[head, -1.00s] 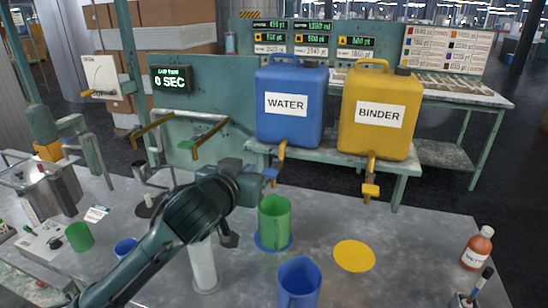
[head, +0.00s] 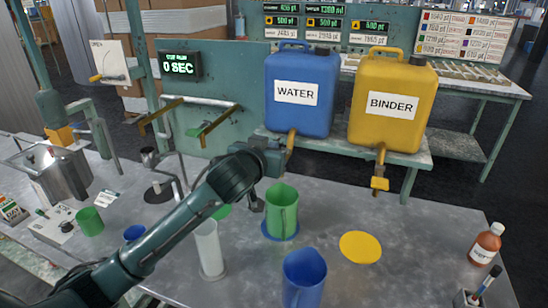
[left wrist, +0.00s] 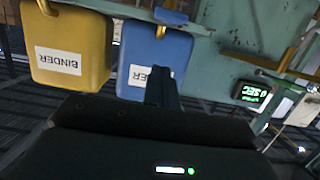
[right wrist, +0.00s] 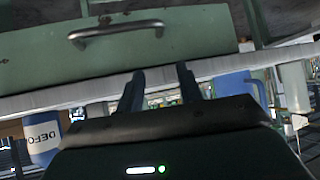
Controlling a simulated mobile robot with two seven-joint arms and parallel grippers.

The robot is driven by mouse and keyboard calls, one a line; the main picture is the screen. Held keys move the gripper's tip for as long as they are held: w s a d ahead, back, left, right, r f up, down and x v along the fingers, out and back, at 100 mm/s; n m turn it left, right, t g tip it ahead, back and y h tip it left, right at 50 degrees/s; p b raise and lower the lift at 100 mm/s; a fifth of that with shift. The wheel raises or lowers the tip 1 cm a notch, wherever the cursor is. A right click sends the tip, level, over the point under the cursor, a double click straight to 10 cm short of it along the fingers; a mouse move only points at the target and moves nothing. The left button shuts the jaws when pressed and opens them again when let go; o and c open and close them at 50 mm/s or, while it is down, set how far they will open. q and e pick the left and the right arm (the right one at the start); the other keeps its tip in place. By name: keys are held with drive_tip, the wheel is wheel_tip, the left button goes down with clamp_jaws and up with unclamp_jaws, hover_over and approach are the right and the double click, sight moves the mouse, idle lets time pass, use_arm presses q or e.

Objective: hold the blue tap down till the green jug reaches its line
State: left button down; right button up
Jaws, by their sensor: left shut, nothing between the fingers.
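The blue WATER tank (head: 303,112) stands on the shelf with a brass tap (head: 291,139) low on its front. The tap's blue lever is hidden behind my left gripper in the head view. My left gripper (head: 275,168) is shut and empty, right at this tap; I cannot tell whether it touches the lever. The green jug (head: 281,214) stands upright on a blue disc below the tap. Its line and fill level cannot be made out, and no stream shows. In the right wrist view my right gripper (right wrist: 162,85) is open and empty, facing a drawer front.
The yellow BINDER tank (head: 391,105) with a yellow tap stands to the right. A blue jug (head: 303,280), a clear cylinder (head: 209,248) and a yellow disc (head: 360,247) are on the bench near the green jug. A timer (head: 181,65) reads 0 SEC. A brown bottle (head: 485,245) stands far right.

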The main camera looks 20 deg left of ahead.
use_arm(q)
drive_tip(key=shift+w+f+p, duration=0.15)
drive_tip(key=shift+w+f, duration=0.3)
drive_tip(key=shift+f, duration=0.35)
drive_tip(key=shift+w+f+p, duration=0.1)
drive_tip(key=shift+w+f, duration=0.3)
drive_tip(key=shift+f, duration=0.35)
drive_tip(key=shift+w+f+p, duration=0.15)
drive_tip(key=shift+w+f, duration=0.3)
drive_tip(key=shift+f, duration=0.35)
use_arm(e)
drive_tip(key=shift+d+r, duration=0.1)
